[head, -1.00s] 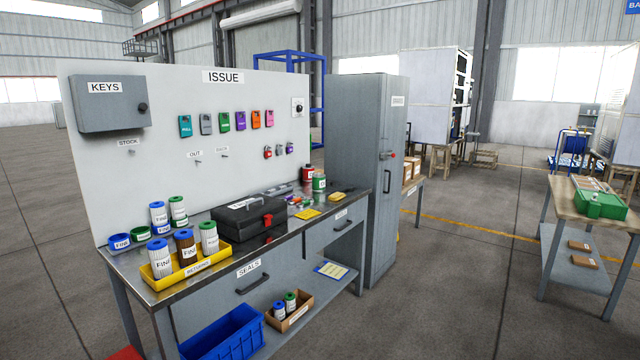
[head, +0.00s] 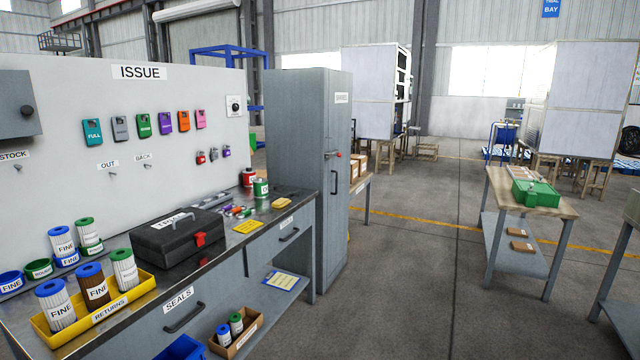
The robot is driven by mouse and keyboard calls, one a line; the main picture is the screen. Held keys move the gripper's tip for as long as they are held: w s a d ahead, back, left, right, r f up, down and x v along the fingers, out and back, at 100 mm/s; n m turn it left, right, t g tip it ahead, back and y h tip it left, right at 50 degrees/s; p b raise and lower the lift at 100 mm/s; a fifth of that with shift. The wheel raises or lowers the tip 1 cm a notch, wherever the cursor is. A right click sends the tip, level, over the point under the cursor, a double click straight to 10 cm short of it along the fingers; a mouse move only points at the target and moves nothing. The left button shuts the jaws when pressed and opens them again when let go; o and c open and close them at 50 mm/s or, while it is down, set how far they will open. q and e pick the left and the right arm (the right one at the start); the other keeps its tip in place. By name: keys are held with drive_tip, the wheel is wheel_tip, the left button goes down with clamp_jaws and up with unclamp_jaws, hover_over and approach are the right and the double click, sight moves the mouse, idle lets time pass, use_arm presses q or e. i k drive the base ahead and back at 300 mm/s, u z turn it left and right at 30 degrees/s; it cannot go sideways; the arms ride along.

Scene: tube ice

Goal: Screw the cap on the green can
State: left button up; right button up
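A small green can (head: 261,188) with a light label stands at the far end of the metal workbench, next to a red can (head: 248,177). Whether the green can has a cap on it is too small to tell. Small coloured pieces (head: 238,211) lie on the bench just in front of the cans; I cannot tell whether one is a cap. Neither of my grippers is in view.
The workbench (head: 205,270) holds a black toolbox (head: 178,237) and a yellow tray (head: 140,288) with several filter cartridges. A grey cabinet (head: 311,130) stands past its far end. The floor (head: 420,280) to the right is clear up to a wooden table (head: 499,190) with a green case (head: 536,194).

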sight(260, 184)
drive_tip(key=z, duration=0.45)
drive_tip(key=i, duration=2)
drive_tip(key=u, duration=0.6)
drive_tip(key=i, duration=1.2)
drive_tip(key=u, duration=1.1)
drive_tip(key=i, duration=0.45)
drive_tip(key=u, duration=0.3)
